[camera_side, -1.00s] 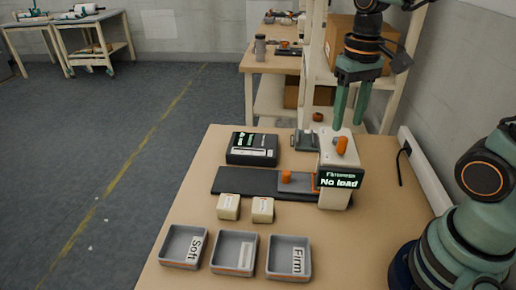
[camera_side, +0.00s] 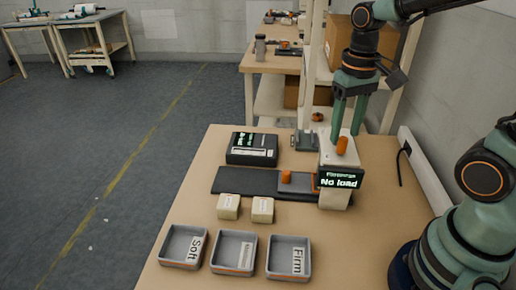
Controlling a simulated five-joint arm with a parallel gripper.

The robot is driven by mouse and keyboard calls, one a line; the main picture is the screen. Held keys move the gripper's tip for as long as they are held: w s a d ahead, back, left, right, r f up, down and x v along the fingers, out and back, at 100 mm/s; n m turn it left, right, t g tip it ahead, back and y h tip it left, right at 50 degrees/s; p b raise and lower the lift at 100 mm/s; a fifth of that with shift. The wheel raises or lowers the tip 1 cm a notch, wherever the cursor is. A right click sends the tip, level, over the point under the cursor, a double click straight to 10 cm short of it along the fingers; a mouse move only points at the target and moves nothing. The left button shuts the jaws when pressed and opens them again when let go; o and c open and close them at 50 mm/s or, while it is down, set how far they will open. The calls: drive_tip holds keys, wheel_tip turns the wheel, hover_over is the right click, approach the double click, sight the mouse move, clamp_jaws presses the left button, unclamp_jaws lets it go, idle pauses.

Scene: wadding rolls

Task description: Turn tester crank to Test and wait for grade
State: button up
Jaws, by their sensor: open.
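The tester (camera_side: 336,195) is a cream upright box at the right of the table, and its dark display (camera_side: 341,181) reads "No load". An orange crank knob (camera_side: 341,147) stands at its upper part. My gripper (camera_side: 346,132) points down with two green fingers apart, just above and behind the orange knob. It is open, with nothing seen between the fingers. Whether a finger touches the knob or the tester top I cannot tell. Another orange knob (camera_side: 286,176) sits on the dark plate (camera_side: 240,181) left of the tester.
Three grey trays stand at the front, including Soft (camera_side: 173,258) and Firm (camera_side: 278,270). A black device (camera_side: 252,149) sits behind. A shelf post (camera_side: 312,60) rises behind the arm.

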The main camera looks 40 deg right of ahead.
sight(344, 138)
drive_tip(key=shift+f, duration=1.65)
clamp_jaws()
drive_tip(key=shift+w+a, duration=0.3)
drive_tip(key=shift+w, duration=0.35)
drive_tip(key=shift+w+a, duration=0.3)
drive_tip(key=shift+w, duration=0.3)
drive_tip(key=shift+w+d, duration=0.2)
drive_tip(key=shift+w, duration=1.1)
